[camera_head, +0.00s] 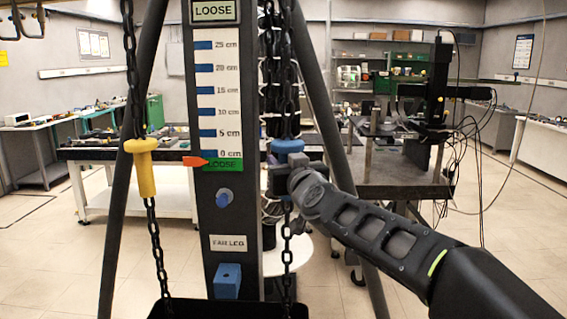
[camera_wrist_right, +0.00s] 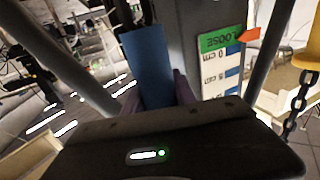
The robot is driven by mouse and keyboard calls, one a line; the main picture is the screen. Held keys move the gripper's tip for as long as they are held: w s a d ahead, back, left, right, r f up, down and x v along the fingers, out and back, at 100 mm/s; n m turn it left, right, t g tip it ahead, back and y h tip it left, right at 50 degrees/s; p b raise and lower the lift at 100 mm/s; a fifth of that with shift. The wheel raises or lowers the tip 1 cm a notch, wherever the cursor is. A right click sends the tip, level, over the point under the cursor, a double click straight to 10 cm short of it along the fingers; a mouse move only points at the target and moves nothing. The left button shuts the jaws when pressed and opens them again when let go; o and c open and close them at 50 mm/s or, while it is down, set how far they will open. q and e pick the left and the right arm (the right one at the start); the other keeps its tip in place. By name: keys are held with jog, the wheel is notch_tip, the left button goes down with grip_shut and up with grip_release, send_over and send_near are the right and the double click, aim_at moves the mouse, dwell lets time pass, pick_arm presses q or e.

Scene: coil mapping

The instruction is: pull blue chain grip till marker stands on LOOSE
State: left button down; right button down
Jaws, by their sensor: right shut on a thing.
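The blue chain grip (camera_head: 288,146) hangs on the right-hand chain in the head view. My right gripper (camera_head: 284,172) is shut on it, with the blue top showing above the jaws. In the right wrist view the blue grip (camera_wrist_right: 147,62) stands between the two fingers (camera_wrist_right: 158,95). The orange marker (camera_head: 194,161) points at the top part of the green LOOSE zone (camera_head: 222,165), just under the 0 cm mark of the scale (camera_head: 216,100). The marker (camera_wrist_right: 249,35) also shows beside the green zone in the wrist view. My left gripper is not in view.
A yellow grip (camera_head: 143,165) hangs on the left-hand chain. A blue knob (camera_head: 224,198) and a blue block (camera_head: 227,280) sit on the dark post below the scale. Dark slanted legs stand on both sides. A black tray edge (camera_head: 170,309) is at the bottom.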

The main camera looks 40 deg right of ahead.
dwell(0.8)
notch_tip(320, 180, down, 19)
jog(key=b, duration=1.5)
jog(key=shift+r, duration=0.2)
jog(key=c, duration=1)
grip_release()
jog(key=shift+r, duration=0.15)
jog(key=shift+s, duration=0.1)
jog(key=b+v, duration=0.1)
jog(key=v, duration=0.6)
jog(key=shift+s, duration=0.3)
